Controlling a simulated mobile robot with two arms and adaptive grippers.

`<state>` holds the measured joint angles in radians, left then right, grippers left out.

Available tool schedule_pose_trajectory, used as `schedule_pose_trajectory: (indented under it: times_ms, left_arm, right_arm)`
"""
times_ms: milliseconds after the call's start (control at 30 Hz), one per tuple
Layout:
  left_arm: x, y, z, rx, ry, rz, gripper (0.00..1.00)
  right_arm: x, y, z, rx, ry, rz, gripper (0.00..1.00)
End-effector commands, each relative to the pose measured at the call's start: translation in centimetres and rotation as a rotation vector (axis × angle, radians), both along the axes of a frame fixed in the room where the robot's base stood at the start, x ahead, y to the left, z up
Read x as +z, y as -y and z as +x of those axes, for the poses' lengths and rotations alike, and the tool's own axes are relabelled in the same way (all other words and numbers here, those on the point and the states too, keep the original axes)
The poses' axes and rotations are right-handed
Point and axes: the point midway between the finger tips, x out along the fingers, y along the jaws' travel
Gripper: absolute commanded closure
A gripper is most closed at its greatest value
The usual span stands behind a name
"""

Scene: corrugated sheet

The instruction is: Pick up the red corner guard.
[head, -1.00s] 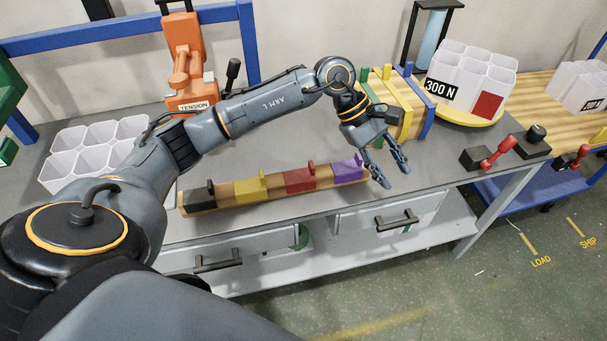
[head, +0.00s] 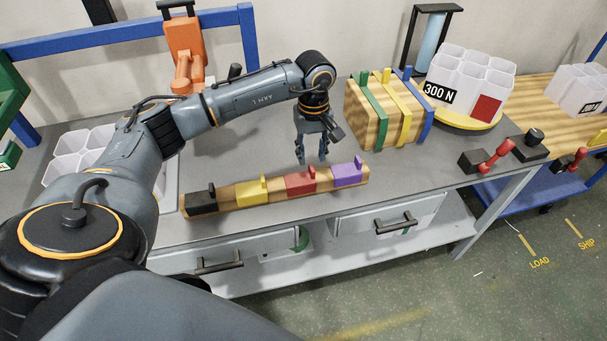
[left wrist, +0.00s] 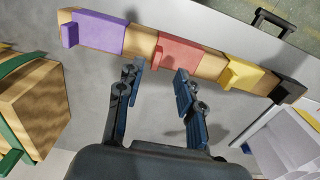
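The red corner guard (head: 300,182) sits on a wooden rail (head: 228,193), between the yellow guard (head: 252,189) and the purple guard (head: 347,174). A black guard (head: 200,200) is at the rail's left end. My left gripper (head: 312,160) points down just behind the red guard, apart from it, with its fingers spread and nothing between them. In the left wrist view the red guard (left wrist: 180,55) lies ahead of the open fingertips (left wrist: 158,72), roughly centred between them. My right gripper is not in view.
A wooden block with green, yellow and blue straps (head: 383,115) stands right of my left gripper. White bins (head: 470,80) on a yellow disc are farther right. An orange tension tool (head: 185,60) stands at the back. The grey bench top is clear behind the rail.

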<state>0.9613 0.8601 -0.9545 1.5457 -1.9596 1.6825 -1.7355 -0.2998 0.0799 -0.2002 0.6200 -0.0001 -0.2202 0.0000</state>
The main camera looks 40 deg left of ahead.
Motion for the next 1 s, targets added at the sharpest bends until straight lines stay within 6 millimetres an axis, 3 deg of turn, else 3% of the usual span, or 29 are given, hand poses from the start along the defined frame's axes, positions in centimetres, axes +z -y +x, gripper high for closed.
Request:
schedule_pose_trajectory:
  times_ms: [333,633,667,833,1000]
  left_arm:
    - [-4.4,0.1,0.3,0.001,-0.002,-0.001,0.63]
    - [-5.2,0.1,0.3,0.000,0.001,-0.001,0.63]
    - [-5.2,0.1,0.3,0.000,0.001,-0.001,0.65]
    - [-5.1,0.1,0.3,0.000,0.001,-0.001,1.00]
    - [-5.1,0.1,0.3,0.000,0.001,-0.001,1.00]
  right_arm:
    - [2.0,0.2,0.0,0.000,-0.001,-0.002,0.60]
    - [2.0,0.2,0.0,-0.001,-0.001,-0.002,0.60]
    - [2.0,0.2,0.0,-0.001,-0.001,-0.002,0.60]
    - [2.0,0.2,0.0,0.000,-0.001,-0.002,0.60]
    - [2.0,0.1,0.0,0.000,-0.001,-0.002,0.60]
